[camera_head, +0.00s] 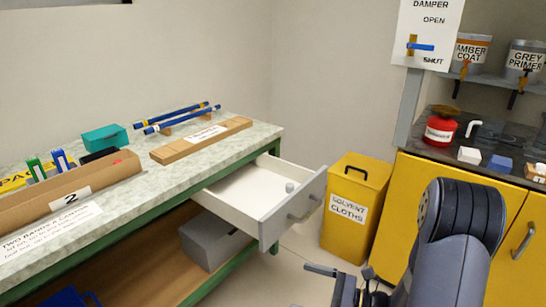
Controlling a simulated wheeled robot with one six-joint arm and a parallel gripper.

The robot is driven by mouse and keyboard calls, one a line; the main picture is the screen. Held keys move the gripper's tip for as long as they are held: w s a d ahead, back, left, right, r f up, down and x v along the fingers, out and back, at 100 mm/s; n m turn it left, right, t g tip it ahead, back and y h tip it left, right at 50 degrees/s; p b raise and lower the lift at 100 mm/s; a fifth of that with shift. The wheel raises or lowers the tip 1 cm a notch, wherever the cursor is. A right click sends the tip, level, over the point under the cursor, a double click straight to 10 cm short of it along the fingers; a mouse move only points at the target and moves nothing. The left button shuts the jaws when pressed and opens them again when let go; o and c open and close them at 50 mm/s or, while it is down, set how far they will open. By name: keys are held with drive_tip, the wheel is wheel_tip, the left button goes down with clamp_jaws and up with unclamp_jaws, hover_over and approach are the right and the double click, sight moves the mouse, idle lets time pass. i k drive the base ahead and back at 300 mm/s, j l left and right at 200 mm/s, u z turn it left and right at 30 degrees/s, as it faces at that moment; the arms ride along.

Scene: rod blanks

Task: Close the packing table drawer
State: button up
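The packing table drawer (241,196) is pulled out from the right end of the green-framed table (150,179). Its grey front panel (290,212) carries a bar handle (306,208) and faces right.
A yellow solvent cloths bin (371,181) stands just right of the drawer front. A grey box (212,242) sits on the shelf below the drawer. Yellow cabinets (408,190) stand at right. Wooden trays and blue rods (180,115) lie on the tabletop. Some floor shows between drawer and bin.

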sight(253, 198)
drive_tip(key=u, duration=1.3)
drive_tip(key=i, duration=0.4)
drive_tip(key=l+u, duration=0.1)
